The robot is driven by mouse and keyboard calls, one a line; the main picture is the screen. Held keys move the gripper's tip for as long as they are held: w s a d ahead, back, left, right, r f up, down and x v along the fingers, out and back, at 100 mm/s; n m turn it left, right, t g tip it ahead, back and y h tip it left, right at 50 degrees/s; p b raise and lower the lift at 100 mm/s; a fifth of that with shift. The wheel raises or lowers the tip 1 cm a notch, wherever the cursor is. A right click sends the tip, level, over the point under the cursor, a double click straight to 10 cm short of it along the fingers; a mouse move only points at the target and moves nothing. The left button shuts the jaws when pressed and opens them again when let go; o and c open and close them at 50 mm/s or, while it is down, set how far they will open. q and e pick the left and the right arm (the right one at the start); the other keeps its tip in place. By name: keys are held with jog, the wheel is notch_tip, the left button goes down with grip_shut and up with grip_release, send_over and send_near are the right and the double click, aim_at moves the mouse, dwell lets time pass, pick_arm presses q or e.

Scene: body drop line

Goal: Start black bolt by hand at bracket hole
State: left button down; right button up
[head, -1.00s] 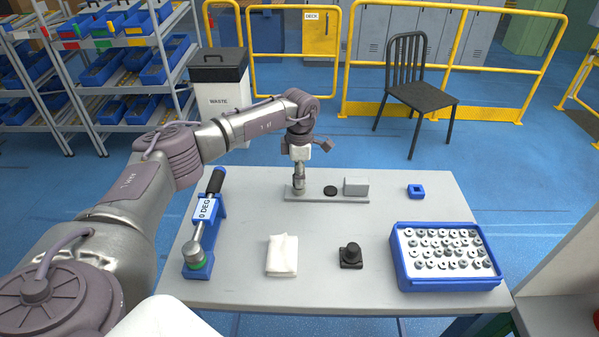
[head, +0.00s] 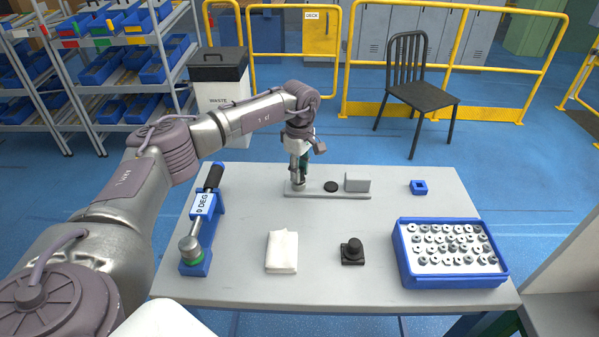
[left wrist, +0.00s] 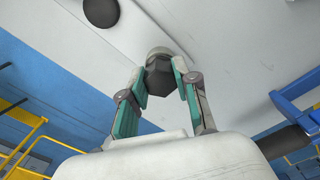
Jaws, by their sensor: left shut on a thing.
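The bracket (head: 345,196) is a flat grey plate on the table, with a black disc (head: 331,187) in its middle and an upright grey block (head: 357,182) at its right end. My left gripper (head: 299,178) points down over the plate's left end. In the left wrist view its teal-lined fingers (left wrist: 162,78) are shut on the black bolt, whose dark hex head (left wrist: 158,84) shows between the fingertips. A grey round boss (left wrist: 157,52) lies right beyond the head. The bolt's shank and the hole are hidden, so I cannot tell how far it sits in. My right gripper is not in view.
A torque wrench in a blue cradle (head: 197,262) stands left of the bracket. A white cloth (head: 282,252), a black knobbed block (head: 352,253), a small blue square part (head: 418,187) and a blue tray (head: 403,270) of several fasteners are on the table (head: 330,290).

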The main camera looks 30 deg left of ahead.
pick_arm(q)
jog(key=c, duration=0.8)
grip_release()
jog(key=shift+o, duration=0.2)
notch_tip(320, 180, up, 12)
